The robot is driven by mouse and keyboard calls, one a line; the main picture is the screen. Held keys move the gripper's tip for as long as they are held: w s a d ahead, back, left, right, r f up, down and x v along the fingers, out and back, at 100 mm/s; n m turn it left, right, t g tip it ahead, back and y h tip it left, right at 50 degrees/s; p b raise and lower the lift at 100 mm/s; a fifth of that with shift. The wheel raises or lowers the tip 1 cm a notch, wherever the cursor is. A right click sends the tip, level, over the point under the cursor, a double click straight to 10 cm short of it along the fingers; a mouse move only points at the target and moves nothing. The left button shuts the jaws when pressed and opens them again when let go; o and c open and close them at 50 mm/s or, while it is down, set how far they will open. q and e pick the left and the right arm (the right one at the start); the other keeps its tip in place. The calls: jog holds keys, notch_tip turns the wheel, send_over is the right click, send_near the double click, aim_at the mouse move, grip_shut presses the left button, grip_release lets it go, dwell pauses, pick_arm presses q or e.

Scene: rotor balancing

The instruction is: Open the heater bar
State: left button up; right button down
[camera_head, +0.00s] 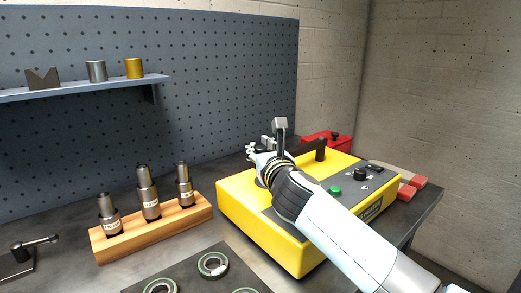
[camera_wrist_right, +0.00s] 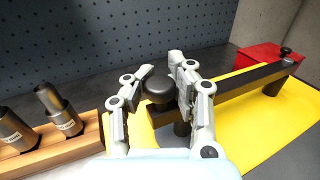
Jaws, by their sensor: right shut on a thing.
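The yellow heater (camera_head: 240,207) stands on the bench, with a dark bar (camera_head: 305,148) lying across the top of its posts. The bar (camera_wrist_right: 240,82) also shows in the right wrist view, running from the gripper towards the far post. My right gripper (camera_head: 262,150) is over the heater's back left part. In the right wrist view the right gripper (camera_wrist_right: 158,92) has its fingers on both sides of a round black knob (camera_wrist_right: 159,88) at the bar's near end. Finger contact is partly hidden. My left gripper is out of view.
A wooden block (camera_head: 150,230) with several metal cylinders stands left of the heater. Bearing rings (camera_head: 213,265) lie on a dark mat in front. A red box (camera_head: 318,138) is behind the heater. A pegboard (camera_head: 215,80) closes off the back.

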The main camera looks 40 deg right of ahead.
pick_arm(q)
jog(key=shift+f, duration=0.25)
pick_arm(e)
jog(key=shift+w+f+h, duration=0.2)
jog(key=shift+h, duration=0.1)
jog(key=shift+w+f+m+b, duration=0.1)
jog(key=shift+w+m+b, duration=0.2)
jog(key=shift+b, duration=0.1)
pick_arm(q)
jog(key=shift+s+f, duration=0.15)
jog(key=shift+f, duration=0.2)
pick_arm(e)
jog(key=shift+w+g+h, duration=0.1)
jog(key=shift+g+h, duration=0.2)
jog(key=shift+h, duration=0.1)
